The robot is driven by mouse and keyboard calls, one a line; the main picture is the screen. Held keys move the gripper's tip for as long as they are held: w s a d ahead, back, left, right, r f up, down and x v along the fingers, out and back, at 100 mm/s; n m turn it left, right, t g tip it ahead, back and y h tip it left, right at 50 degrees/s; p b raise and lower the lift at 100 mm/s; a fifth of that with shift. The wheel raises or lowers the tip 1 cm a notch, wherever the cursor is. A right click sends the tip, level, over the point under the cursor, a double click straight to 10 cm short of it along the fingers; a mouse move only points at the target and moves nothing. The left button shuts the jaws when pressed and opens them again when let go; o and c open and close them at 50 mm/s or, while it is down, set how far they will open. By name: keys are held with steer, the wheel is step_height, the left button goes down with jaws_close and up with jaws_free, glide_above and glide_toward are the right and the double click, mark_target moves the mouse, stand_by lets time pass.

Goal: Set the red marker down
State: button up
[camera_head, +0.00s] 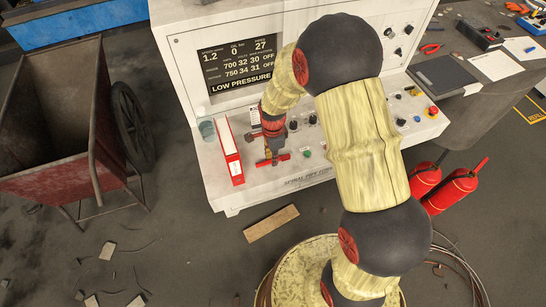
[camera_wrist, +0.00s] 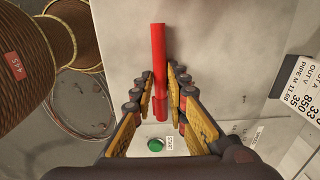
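The red marker (camera_wrist: 159,60) shows in the wrist view, running lengthwise between the two fingers of my gripper (camera_wrist: 160,82).
The white console (camera_head: 240,187) has a display (camera_head: 235,68) behind my gripper. A green button (camera_head: 307,153) and several knobs are to the right. A rusty cart (camera_head: 60,165) stands at far left.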

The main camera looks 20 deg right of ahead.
steer(key=o, duration=0.3)
steer(key=s+r+n+t+p, duration=0.1)
steer(key=s+r+n, duration=0.1)
steer(key=r, duration=0.9)
steer(key=s+r+n+t+p, duration=0.1)
steer(key=r+n, duration=0.1)
steer(key=r, duration=1)
steer(key=s+r+n+t, duration=0.1)
steer(key=s+r+n, duration=0.3)
steer(key=s, duration=0.2)
steer(key=s+r+n+t, duration=0.1)
steer(key=s+r+n, duration=0.4)
steer(key=s, duration=0.1)
steer(key=s+r+n+t, duration=0.1)
steer(key=s+r+n, duration=0.3)
steer(key=s+n, duration=0.1)
steer(key=shift+s+a+r+t, duration=0.3)
steer(key=shift+s+r, duration=0.05)
steer(key=shift+s, duration=0.35)
